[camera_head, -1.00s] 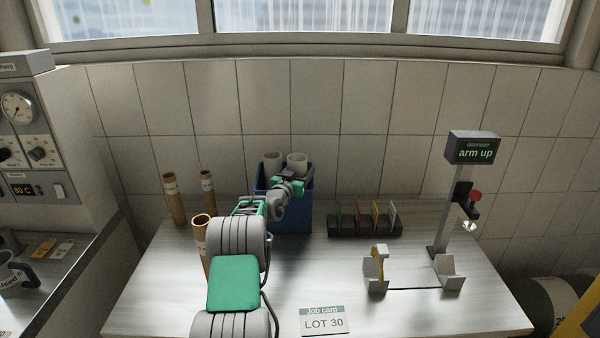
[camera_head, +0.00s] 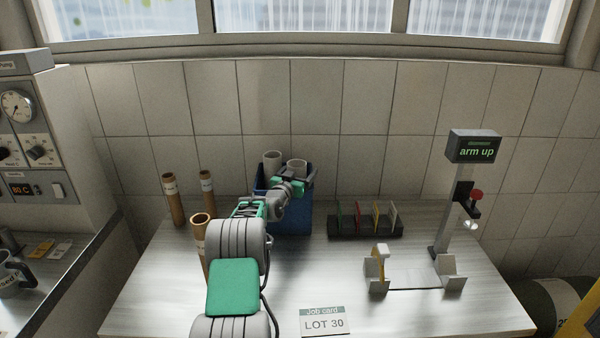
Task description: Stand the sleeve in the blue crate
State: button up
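The blue crate (camera_head: 292,222) stands at the back of the table, left of centre. My arm hides part of the crate's front. The fingers are too small and partly hidden, so I cannot tell whether they touch or hold that sleeve.
Brown tubes stand left of my arm, two at the back (camera_head: 174,200) and one nearer (camera_head: 200,229). A dark rack with coloured cards (camera_head: 365,226) is right of the crate. A post display (camera_head: 474,148) reads "arm up", above a cradle (camera_head: 447,273).

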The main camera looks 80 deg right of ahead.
jog(key=shift+a+f, duration=0.1)
jog(key=shift+f, duration=0.6)
jog(key=shift+r+p, duration=0.2)
jog(key=shift+p, duration=0.25)
jog(key=shift+r+p, duration=0.5)
jog(key=shift+p, duration=0.3)
jog(key=w+a+b, duration=0.1)
jog(key=a+b, duration=0.2)
jog(key=a, duration=0.4)
jog(key=shift+w+r, duration=0.15)
jog(key=shift+r, duration=0.1)
